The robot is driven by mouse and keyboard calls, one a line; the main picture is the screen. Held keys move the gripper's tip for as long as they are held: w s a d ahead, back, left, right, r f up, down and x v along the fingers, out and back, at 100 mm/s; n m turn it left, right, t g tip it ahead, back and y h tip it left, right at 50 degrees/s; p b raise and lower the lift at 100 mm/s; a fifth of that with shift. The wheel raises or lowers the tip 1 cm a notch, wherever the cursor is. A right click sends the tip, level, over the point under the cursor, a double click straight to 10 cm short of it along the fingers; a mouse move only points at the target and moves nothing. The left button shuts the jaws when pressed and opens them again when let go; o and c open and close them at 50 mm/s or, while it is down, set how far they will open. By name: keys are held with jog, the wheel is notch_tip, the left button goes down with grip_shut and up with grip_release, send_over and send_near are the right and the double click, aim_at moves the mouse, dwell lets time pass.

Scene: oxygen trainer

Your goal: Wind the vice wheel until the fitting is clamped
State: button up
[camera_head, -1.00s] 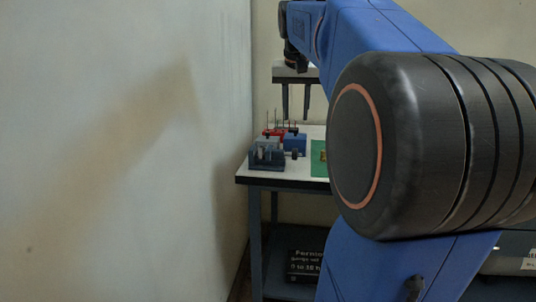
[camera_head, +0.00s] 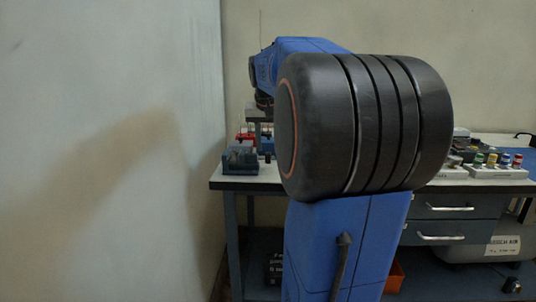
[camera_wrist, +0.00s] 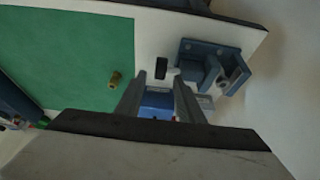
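The blue-grey vice (camera_wrist: 232,78) is bolted-looking on the white bench top at the right of the wrist view; it also shows in the head view (camera_head: 240,160). A small black knob or wheel (camera_wrist: 161,68) sits beside it on the mat side; it looks like the vice wheel. A brass fitting (camera_wrist: 116,79) is on the green mat (camera_wrist: 65,55), apart from the vice. My gripper (camera_wrist: 160,90) points at the bench with its two grey fingers apart and nothing seen between them but a blue block beyond. My arm hides much of the bench in the head view.
A blue block (camera_wrist: 158,101) and red parts (camera_head: 246,136) stand near the vice. A wall rises close at the left of the bench (camera_head: 232,184). A tray with coloured knobs (camera_head: 495,168) and drawers (camera_head: 447,208) are at the right. Most of the mat is bare.

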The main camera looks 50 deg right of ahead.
aim_at(268, 153)
jog(key=shift+x, duration=2.35)
grip_shut()
